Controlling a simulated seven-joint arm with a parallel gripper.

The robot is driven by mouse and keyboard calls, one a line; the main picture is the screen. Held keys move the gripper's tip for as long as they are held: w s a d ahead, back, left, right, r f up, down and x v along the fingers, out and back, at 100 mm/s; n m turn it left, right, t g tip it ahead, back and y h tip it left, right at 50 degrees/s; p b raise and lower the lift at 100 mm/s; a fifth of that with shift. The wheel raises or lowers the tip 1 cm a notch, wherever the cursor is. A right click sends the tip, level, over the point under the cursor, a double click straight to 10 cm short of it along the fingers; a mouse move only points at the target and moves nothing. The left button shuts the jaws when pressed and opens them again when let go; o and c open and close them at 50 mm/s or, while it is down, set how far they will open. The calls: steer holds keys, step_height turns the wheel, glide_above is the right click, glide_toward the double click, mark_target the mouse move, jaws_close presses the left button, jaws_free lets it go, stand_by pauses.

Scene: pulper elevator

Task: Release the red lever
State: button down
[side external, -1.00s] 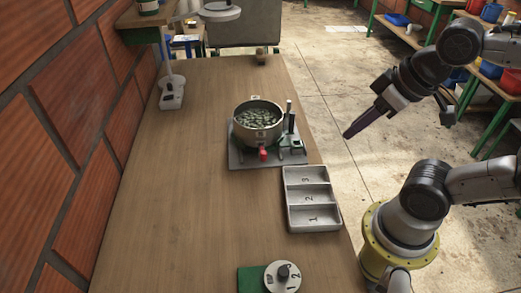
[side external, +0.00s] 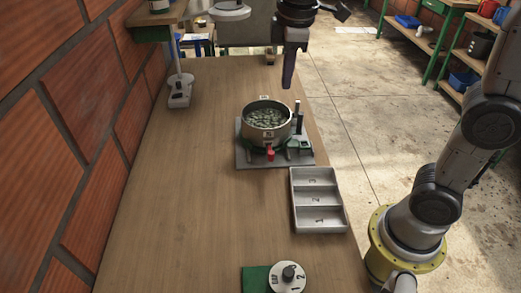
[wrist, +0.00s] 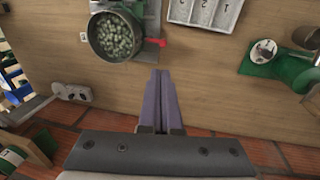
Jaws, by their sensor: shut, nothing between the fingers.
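The red lever (side external: 271,154) sticks out from the front of the round pot (side external: 267,117), which is full of pale green beans and stands on a grey base plate (side external: 246,157). In the wrist view the red lever (wrist: 155,42) points right from beside the pot (wrist: 116,36). My gripper (side external: 288,84) is above the table, behind and above the pot in the side view, pointing down. In the wrist view its two purple fingers (wrist: 161,74) are together and empty, apart from the lever.
A grey tray (side external: 317,206) with compartments 1, 2 and 3 lies in front of the pot. A numbered dial (side external: 288,277) sits on a green base at the near edge. A brick wall (side external: 60,130) borders the table's left side. The table's left middle is clear.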

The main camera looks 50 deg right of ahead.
mark_target(270, 152)
steer(key=w+a+f+n+g, duration=0.1)
steer(key=w+a+f, duration=0.2)
steer(key=f, duration=0.4)
steer(key=w+a+f+n+g+h, duration=0.1)
steer(key=w+a+f+g, duration=0.1)
steer(key=w+a+f, duration=0.2)
step_height(270, 152, down, 3)
steer(key=shift+w+r+n, duration=0.15)
steer(key=shift+w+n, duration=0.25)
steer(key=shift+w, duration=0.65)
steer(key=s+d+f, duration=0.3)
steer(key=d+f, duration=0.2)
steer(key=f, duration=0.4)
steer(key=shift+s+d+f, duration=0.2)
steer(key=shift+s+f, duration=0.05)
steer(key=shift+f, duration=0.1)
